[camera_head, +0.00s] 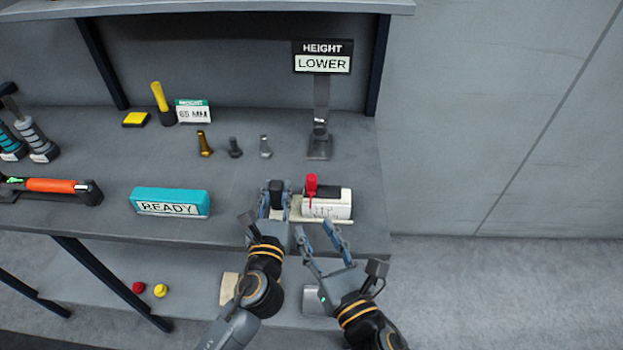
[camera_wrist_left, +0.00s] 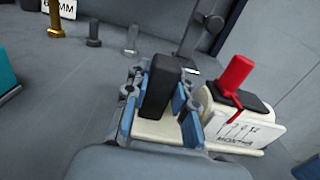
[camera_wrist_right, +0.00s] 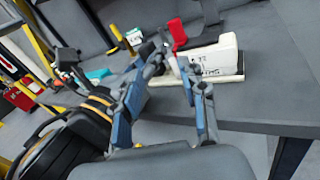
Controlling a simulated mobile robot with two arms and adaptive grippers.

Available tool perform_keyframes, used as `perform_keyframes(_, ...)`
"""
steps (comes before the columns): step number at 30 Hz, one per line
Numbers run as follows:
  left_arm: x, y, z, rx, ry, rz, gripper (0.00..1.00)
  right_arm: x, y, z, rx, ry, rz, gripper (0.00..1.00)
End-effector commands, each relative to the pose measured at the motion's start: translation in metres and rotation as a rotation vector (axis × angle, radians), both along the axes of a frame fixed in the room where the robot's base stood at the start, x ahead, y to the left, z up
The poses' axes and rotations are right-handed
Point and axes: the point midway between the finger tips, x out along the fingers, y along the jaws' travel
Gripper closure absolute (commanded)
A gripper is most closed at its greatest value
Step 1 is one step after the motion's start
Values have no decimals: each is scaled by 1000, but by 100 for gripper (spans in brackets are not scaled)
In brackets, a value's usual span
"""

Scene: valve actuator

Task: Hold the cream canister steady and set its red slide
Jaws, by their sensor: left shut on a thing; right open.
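The cream canister (camera_head: 333,208) lies on a cream base plate near the shelf's front edge. Its red slide (camera_head: 311,186) stands up from the black top; the slide also shows in the left wrist view (camera_wrist_left: 236,75). A marked scale with small lettering is on the canister's front face (camera_wrist_left: 240,132). My left gripper (camera_head: 275,197) is shut on the black block (camera_wrist_left: 160,88) at the left end of the base plate. My right gripper (camera_head: 320,236) is open and empty, in front of and below the canister, apart from the red slide (camera_wrist_right: 178,34).
A sign (camera_head: 322,63) reading HEIGHT LOWER stands behind the canister. A teal READY box (camera_head: 170,199) is to the left. Several bolts (camera_head: 235,148) stand behind. A lower shelf holds a red and a yellow button (camera_head: 160,290). The shelf's right end is clear.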

Motion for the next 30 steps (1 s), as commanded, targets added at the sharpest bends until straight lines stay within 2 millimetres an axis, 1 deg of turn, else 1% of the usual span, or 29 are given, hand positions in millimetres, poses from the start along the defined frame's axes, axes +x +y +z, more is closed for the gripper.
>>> perform_keyframes(3, 0, 0, 1, -1, -2, 0, 100, 3, -4, 8, -65, -28, -100, 58)
perform_keyframes(6, 0, 0, 1, -1, -2, 0, 100, 5, -8, 13, -102, -45, -159, 58)
perform_keyframes(10, 0, 0, 1, -1, -2, 0, 100, 9, -11, 17, -126, -55, -196, 58)
perform_keyframes(13, 0, 0, 1, -2, -2, 0, 100, 17, -10, 17, -132, -59, -203, 58)
perform_keyframes(17, 0, 0, 1, -2, -3, 0, 100, 38, -4, 18, -129, -60, -201, 58)
perform_keyframes(24, 0, 0, 1, -2, -3, 0, 100, 85, 9, 17, -129, -58, -200, 58)
perform_keyframes(27, 0, 0, 1, -1, -2, 0, 100, 101, 13, 18, -129, -58, -201, 58)
perform_keyframes(30, 0, 0, 1, -1, -2, 0, 100, 112, 16, 17, -131, -57, -200, 58)
